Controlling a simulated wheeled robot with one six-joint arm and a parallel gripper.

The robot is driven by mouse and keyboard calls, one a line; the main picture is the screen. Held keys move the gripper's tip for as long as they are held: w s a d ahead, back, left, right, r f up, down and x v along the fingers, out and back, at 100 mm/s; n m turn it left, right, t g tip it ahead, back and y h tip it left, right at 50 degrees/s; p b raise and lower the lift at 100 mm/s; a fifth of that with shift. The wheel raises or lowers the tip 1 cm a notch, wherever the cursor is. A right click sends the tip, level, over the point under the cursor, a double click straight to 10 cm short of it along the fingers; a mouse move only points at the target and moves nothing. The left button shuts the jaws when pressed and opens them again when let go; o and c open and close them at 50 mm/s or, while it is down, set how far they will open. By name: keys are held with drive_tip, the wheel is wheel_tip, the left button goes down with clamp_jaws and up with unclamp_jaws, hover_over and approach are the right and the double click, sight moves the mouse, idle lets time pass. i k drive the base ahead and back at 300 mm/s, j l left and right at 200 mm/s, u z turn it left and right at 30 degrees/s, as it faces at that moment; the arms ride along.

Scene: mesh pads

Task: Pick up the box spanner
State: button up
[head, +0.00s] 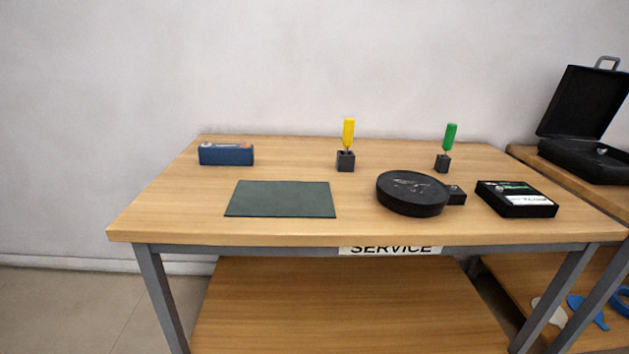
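Two handled tools stand upright in small dark block holders on the wooden workbench. One has a yellow handle (348,133) and stands at the back middle. The other has a green handle (450,137) and stands farther right. Their lower ends are hidden in the holders, so I cannot tell which of them, if either, is the box spanner. My gripper is not in view.
On the bench (280,228) are a blue box (226,155), a dark green mat (281,199), a round black dish (410,203) and a black tray (515,208). An open black case (583,110) stands on a bench at right. Bare wood surrounds the mat.

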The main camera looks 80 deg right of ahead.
sight(347, 136)
drive_tip(key=z, duration=2.8)
